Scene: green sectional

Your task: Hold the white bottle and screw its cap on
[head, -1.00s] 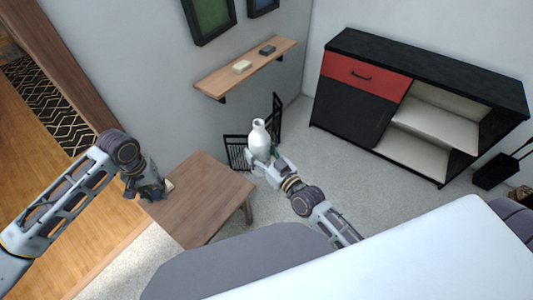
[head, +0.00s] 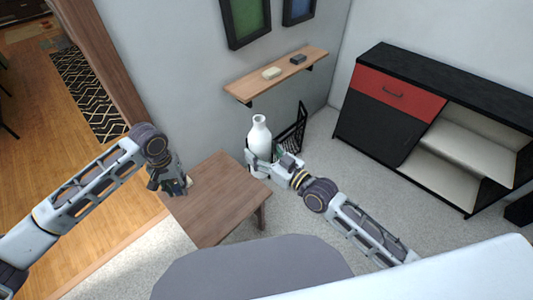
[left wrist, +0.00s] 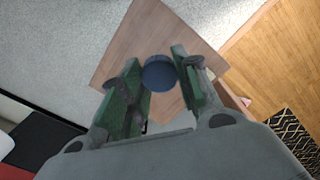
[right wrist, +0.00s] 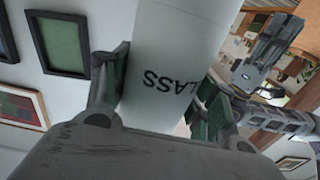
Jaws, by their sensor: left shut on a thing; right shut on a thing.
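The white bottle (head: 259,132) stands upright in my right gripper (head: 262,160), which is shut around its body. In the right wrist view the bottle (right wrist: 170,60) fills the space between the fingers and shows dark lettering; its neck and mouth are out of that view. My left gripper (head: 180,187) is over the wooden table's left side, to the left of the bottle and apart from it. In the left wrist view a round dark blue cap (left wrist: 160,73) sits between the left gripper's green finger pads. The cap cannot be made out in the head view.
A low wooden table (head: 222,205) lies below both grippers. A black rack (head: 291,132) stands behind the right gripper. A black and red cabinet (head: 400,120) is at the right. Open air separates the grippers.

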